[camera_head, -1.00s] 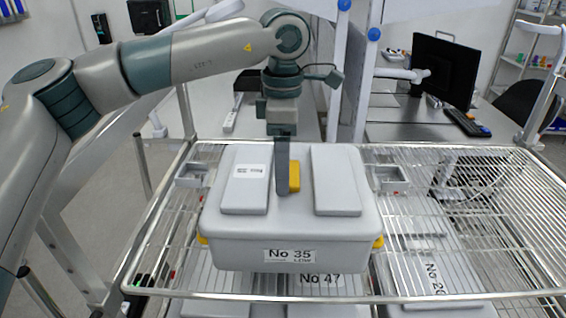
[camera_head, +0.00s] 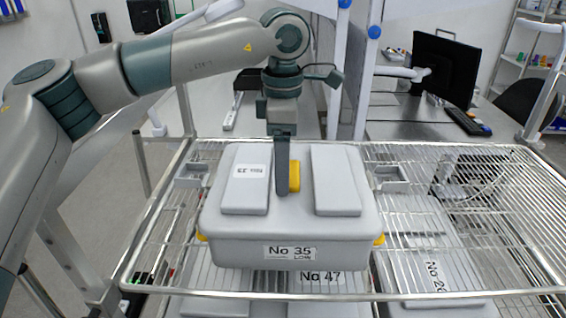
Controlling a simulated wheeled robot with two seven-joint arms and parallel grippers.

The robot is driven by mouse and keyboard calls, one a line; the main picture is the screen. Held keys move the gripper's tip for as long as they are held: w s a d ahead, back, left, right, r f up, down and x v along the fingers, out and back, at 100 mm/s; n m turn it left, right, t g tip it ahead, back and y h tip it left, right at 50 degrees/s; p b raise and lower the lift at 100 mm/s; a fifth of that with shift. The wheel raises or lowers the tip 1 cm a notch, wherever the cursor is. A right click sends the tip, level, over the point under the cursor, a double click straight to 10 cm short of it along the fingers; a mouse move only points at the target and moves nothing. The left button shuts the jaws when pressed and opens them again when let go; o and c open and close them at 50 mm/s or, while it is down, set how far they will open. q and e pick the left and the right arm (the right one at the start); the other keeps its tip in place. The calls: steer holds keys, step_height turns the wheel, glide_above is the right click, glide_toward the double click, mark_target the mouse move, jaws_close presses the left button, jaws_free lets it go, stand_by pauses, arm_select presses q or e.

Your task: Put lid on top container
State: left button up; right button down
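A grey container (camera_head: 230,250) labelled "No 35" stands on the wire rack shelf. Its lid (camera_head: 290,222) lies on top of it and has two raised pads and a yellow handle (camera_head: 295,176) in the middle. My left gripper (camera_head: 283,190) reaches down from above at the yellow handle, between the two pads. One dark finger shows in front of the handle. The other finger is hidden, so I cannot tell whether it is closed on the handle. My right gripper is not in view.
The wire rack shelf (camera_head: 470,220) is bare to the right. More grey containers, one labelled "No 47" (camera_head: 320,278), sit on the level below. Small grey brackets (camera_head: 388,180) flank the container. A desk with a monitor (camera_head: 443,70) stands behind.

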arm_select(q)
steer(key=o, duration=2)
steer(key=shift+r, duration=0.15)
steer(key=shift+r+p, duration=1.4)
steer(key=shift+r, duration=1.95)
